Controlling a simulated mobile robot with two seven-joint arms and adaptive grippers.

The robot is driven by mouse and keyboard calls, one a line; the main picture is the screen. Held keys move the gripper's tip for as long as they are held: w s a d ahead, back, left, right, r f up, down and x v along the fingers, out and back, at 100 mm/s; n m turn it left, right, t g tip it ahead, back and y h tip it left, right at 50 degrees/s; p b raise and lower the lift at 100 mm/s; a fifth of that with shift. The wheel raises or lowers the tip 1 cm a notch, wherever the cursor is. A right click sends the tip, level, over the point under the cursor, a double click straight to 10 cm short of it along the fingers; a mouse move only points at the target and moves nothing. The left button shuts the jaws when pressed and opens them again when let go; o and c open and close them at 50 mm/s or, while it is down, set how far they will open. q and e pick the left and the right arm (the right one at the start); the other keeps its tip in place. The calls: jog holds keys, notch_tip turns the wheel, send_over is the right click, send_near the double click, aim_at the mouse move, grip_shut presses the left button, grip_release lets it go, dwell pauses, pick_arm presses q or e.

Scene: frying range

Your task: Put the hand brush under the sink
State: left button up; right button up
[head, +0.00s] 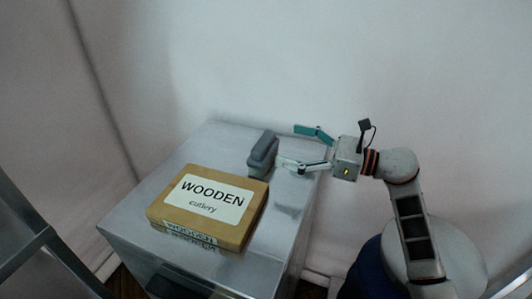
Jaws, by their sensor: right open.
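A grey, block-shaped object (263,153), which looks like the hand brush, stands on top of a metal cabinet near its back edge. Its bristles cannot be made out. My right gripper (288,145) comes in from the right with its two fingers spread wide. The brush is just left of the fingertips. The lower fingertip is very close to the brush's right side; I cannot tell if they touch. Nothing is between the fingers. My left gripper is not in view, and no sink is in view.
A brown box labelled "WOODEN cutlery" (209,205) lies on the metal cabinet (137,232), close in front of the brush. A white wall (290,60) rises behind. Metal frame parts (25,232) show at lower left.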

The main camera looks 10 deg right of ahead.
aim_at(269, 143)
jog(key=x, duration=0.3)
jog(key=f+x, duration=0.1)
jog(key=x, duration=0.1)
jog(key=shift+s+a+f, duration=0.1)
jog(key=shift+a, duration=0.3)
jog(key=c, duration=1.3)
jog(key=shift+c, duration=0.4)
